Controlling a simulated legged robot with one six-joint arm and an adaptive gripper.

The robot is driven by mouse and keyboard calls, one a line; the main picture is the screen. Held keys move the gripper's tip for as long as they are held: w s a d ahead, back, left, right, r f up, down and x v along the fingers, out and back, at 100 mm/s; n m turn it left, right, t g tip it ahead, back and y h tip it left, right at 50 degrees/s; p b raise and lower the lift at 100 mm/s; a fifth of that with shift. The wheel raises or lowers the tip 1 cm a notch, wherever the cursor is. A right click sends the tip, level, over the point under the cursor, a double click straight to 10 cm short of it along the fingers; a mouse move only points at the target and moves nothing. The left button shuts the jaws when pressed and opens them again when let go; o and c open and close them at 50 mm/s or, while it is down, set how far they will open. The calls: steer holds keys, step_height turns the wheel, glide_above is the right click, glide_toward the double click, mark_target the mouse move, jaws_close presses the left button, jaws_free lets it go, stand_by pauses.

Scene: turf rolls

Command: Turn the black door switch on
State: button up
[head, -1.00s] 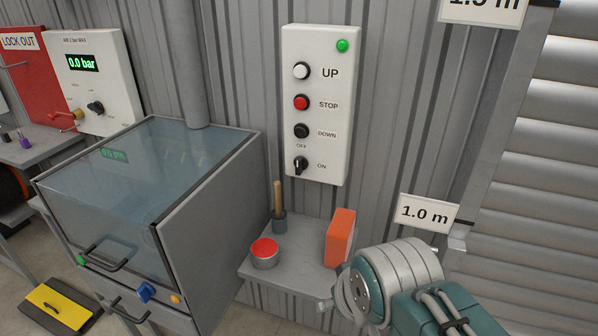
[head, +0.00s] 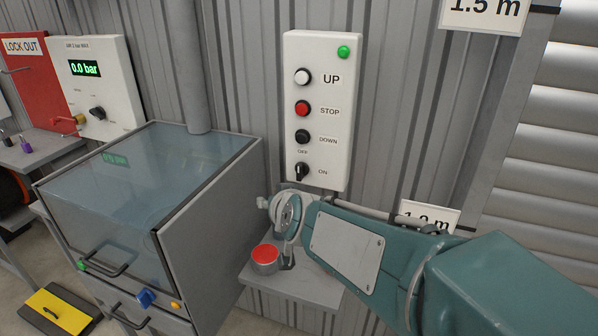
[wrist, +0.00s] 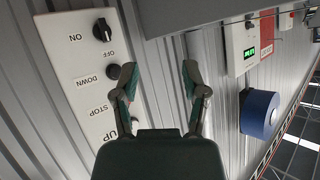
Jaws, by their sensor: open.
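The black door switch (head: 301,172) is the lowest control on the white wall panel (head: 345,110). OFF is printed above it and ON to its right. Its handle looks upright, toward OFF. In the rotated wrist view the switch (wrist: 102,30) is at the upper left, with nothing touching it. My gripper (wrist: 160,78) is open and empty, its fingers spread beside the panel. In the head view my arm reaches in from the right, its wrist end just below the panel; the fingertips cannot be made out there.
White UP (head: 302,77), red STOP (head: 302,108) and black DOWN (head: 302,137) buttons sit above the switch. A small shelf (head: 300,290) below carries a red-topped button (head: 265,254). A glass-lidded cabinet (head: 150,180) stands left. A blue round object (wrist: 260,112) shows in the wrist view.

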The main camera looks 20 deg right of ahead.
steer(key=w+f+m+t+h, duration=0.1)
steer(key=w+m+t+h, duration=0.1)
steer(key=w, duration=0.5)
steer(key=m+h, duration=0.4)
steer(key=h, duration=0.6)
glide_toward(298, 173)
steer(key=w, duration=0.1)
steer(key=x, duration=1)
steer(key=shift+d, duration=0.35)
steer(key=shift+s, duration=0.1)
jaws_close()
